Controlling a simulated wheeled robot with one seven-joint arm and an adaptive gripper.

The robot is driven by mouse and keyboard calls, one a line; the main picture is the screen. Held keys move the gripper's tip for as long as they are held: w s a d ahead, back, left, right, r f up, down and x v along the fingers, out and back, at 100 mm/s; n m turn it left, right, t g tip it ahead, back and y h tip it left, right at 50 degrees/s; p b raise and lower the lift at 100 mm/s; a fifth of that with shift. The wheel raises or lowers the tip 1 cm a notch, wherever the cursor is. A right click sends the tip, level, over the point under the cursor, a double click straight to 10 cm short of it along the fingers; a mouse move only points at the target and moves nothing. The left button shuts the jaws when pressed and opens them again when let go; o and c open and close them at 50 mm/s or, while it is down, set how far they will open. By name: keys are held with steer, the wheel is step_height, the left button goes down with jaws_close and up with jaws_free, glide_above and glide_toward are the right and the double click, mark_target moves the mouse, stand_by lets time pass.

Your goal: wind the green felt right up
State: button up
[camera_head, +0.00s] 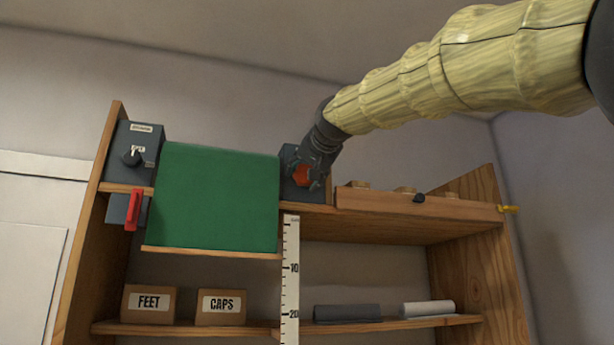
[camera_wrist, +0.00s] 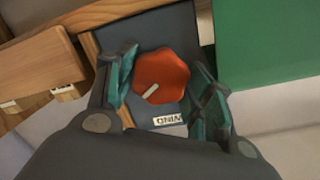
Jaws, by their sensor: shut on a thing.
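The green felt (camera_head: 215,200) hangs as a flat sheet at the upper left of the shelf unit, with a wooden bar (camera_head: 210,252) along its bottom edge. It also shows at the right of the wrist view (camera_wrist: 265,40). A dark box beside it carries an orange-red lobed knob (camera_head: 303,176), with a label reading "WIND" (camera_wrist: 168,119). My gripper (camera_head: 312,165) is at this knob. In the wrist view its teal-padded fingers (camera_wrist: 163,85) stand on both sides of the knob (camera_wrist: 161,72), shut on it. A pale pointer mark shows on the knob.
A white scale (camera_head: 290,270) marked 10 and 20 hangs below the knob box. Boxes labelled FEET (camera_head: 148,304) and CAPS (camera_head: 221,307) and two rolls stand on the lower shelf.

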steer(key=n, duration=0.4)
steer(key=n+b, duration=0.1)
steer(key=n, duration=0.1)
steer(key=shift+a+f+t+h, duration=0.1)
steer(key=shift+f+t+h, duration=0.2)
steer(key=shift+h, duration=0.1)
steer(key=n+b, duration=0.1)
steer(key=n, duration=0.3)
steer(key=shift+n, duration=0.4)
steer(key=shift+r, duration=0.1)
steer(key=o, duration=1)
steer(key=shift+o, duration=0.2)
steer(key=shift+s+r, duration=0.1)
